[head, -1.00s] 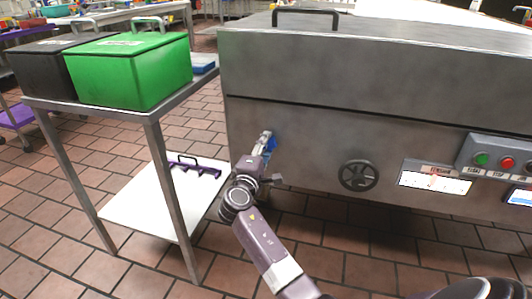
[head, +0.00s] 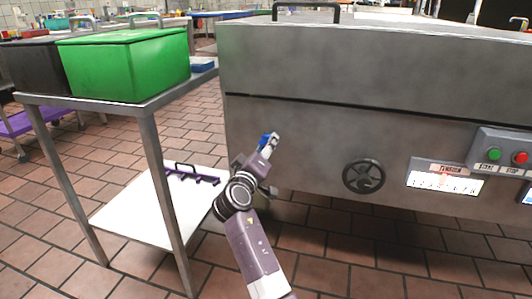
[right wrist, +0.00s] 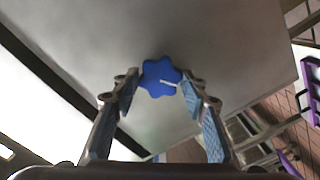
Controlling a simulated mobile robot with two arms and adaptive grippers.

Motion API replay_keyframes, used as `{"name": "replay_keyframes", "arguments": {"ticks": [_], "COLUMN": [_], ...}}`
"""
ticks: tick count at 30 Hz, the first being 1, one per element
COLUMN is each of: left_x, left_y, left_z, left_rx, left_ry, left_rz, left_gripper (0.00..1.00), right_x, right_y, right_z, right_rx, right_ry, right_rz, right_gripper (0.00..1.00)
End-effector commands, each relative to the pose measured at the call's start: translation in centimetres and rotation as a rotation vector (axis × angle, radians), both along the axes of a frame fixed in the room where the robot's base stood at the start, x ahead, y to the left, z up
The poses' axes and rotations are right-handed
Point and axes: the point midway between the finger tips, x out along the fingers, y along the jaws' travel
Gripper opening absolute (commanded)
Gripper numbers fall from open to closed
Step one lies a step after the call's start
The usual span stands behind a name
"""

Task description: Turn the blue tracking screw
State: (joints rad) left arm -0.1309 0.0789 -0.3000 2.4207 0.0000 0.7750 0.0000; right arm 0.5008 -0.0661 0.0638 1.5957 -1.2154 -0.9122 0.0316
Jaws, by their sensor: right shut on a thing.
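The blue tracking screw (right wrist: 161,77) is a lobed knob with a white mark, on the grey metal face of the machine. In the right wrist view my right gripper (right wrist: 162,80) has a fingertip on each side of it and is shut on it. In the head view the right gripper (head: 270,143) reaches the machine's front near its left end. The screw is mostly hidden there by the fingers. My left gripper is not in view.
A black handwheel (head: 363,176) and a button box (head: 503,152) are on the machine's front to the right. A metal table (head: 150,108) with a green bin (head: 125,65) stands close on the left, a white lower shelf (head: 128,217) under it.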

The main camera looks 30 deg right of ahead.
Motion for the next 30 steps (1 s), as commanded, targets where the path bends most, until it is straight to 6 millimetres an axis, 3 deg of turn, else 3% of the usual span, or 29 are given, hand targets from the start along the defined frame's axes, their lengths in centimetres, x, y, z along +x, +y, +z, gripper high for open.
{"name": "replay_keyframes", "arguments": {"ticks": [21,22,26,30], "left_x": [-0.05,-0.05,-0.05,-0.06], "left_y": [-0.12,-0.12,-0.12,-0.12], "left_z": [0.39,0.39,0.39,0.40], "left_rx": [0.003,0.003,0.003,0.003], "left_ry": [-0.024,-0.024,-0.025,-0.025], "left_rz": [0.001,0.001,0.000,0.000], "left_gripper": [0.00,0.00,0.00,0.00], "right_x": [-0.01,-0.01,0.00,0.01], "right_y": [0.11,0.11,0.09,0.06], "right_z": [-0.39,-0.39,-0.31,-0.19], "right_rx": [0.055,0.055,0.054,0.052], "right_ry": [-0.052,-0.052,-0.053,-0.054], "right_rz": [0.000,-0.001,0.000,0.000], "right_gripper": [0.16,0.43,0.57,0.58]}}
